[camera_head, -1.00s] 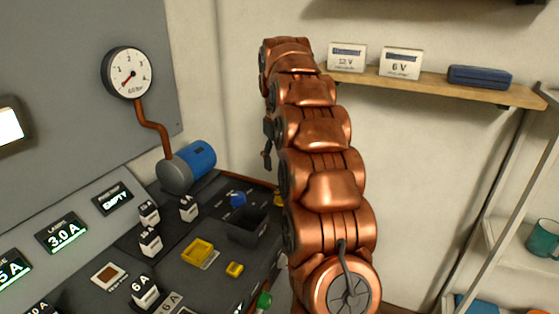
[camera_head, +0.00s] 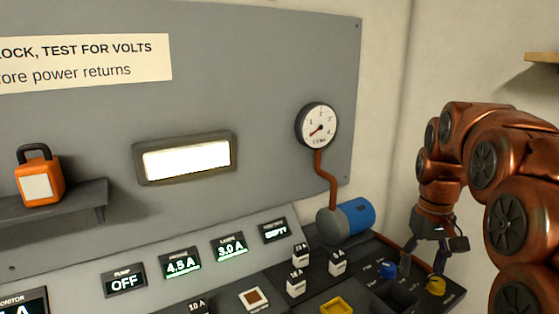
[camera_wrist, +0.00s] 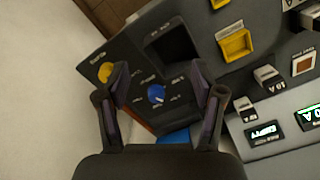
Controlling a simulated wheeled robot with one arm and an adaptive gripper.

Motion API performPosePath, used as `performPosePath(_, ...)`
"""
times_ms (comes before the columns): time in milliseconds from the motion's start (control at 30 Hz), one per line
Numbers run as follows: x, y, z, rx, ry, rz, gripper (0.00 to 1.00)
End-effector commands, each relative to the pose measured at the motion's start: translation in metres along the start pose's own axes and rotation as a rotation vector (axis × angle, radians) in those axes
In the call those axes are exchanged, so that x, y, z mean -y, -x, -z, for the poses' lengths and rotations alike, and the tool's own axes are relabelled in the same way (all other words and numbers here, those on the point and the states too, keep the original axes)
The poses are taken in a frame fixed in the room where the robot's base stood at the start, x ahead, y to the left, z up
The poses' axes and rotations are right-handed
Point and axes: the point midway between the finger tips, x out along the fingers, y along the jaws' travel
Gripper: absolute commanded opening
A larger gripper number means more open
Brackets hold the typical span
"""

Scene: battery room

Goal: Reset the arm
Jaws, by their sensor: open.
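My copper arm is folded at the right of the head view, with its links bent over toward the console. My gripper (camera_head: 430,240) hangs from its end above the console's right end, pointing down. In the wrist view my gripper (camera_wrist: 162,92) is open, its two dark fingers apart with nothing held between them. A blue knob (camera_wrist: 156,94) shows between the fingers on the panel below, and a yellow knob (camera_wrist: 105,72) lies just beyond the left fingertip. I cannot tell whether the fingers touch the panel.
The console carries a yellow square socket (camera_head: 336,306), a dark recess (camera_wrist: 172,55) and several labelled white blocks. A blue motor (camera_head: 352,216) with a pipe to a round gauge (camera_head: 317,127) stands left of my gripper. An orange padlock (camera_head: 39,177) sits on a small shelf.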

Motion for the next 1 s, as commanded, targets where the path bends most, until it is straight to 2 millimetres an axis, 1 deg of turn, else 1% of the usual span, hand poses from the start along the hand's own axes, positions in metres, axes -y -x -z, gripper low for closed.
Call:
performPosePath(33,0.011,0.005,-0.013,0.002,0.006,0.0,0.68)
performPosePath(200,0.041,0.002,-0.056,0.023,0.013,0.005,0.68)
performPosePath(267,0.05,0.001,-0.072,0.028,0.013,0.005,0.68)
performPosePath(500,0.082,-0.011,-0.138,0.054,0.013,0.005,0.68)
performPosePath(800,0.11,-0.037,-0.226,0.088,0.0,0.003,0.68)
performPosePath(900,0.115,-0.047,-0.25,0.1,-0.005,0.002,0.68)
performPosePath(1000,0.117,-0.054,-0.266,0.103,-0.01,0.001,0.68)
